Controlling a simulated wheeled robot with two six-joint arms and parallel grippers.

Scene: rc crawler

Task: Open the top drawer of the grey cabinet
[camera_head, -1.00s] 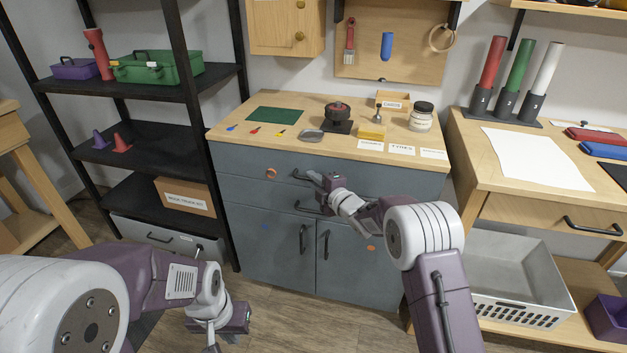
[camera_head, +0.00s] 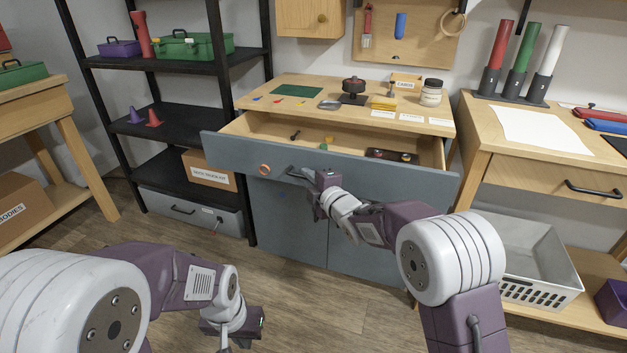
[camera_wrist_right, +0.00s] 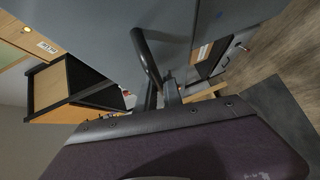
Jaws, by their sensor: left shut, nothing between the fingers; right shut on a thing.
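The grey cabinet (camera_head: 290,222) stands in the middle of the head view. Its top drawer (camera_head: 228,150) is pulled well out, and its inside shows. My right gripper (camera_head: 312,177) is at the drawer front, shut on the dark bar handle (camera_head: 298,175). The handle (camera_wrist_right: 147,60) also shows in the right wrist view, running down to the gripper. My left gripper (camera_head: 259,322) is low over the floor, away from the cabinet, shut and empty.
A black shelf unit (camera_head: 160,126) stands left of the cabinet and a wooden desk (camera_head: 515,165) right of it. The cabinet top holds a green mat (camera_head: 297,91), a jar (camera_head: 432,93) and small parts. Open floor lies in front.

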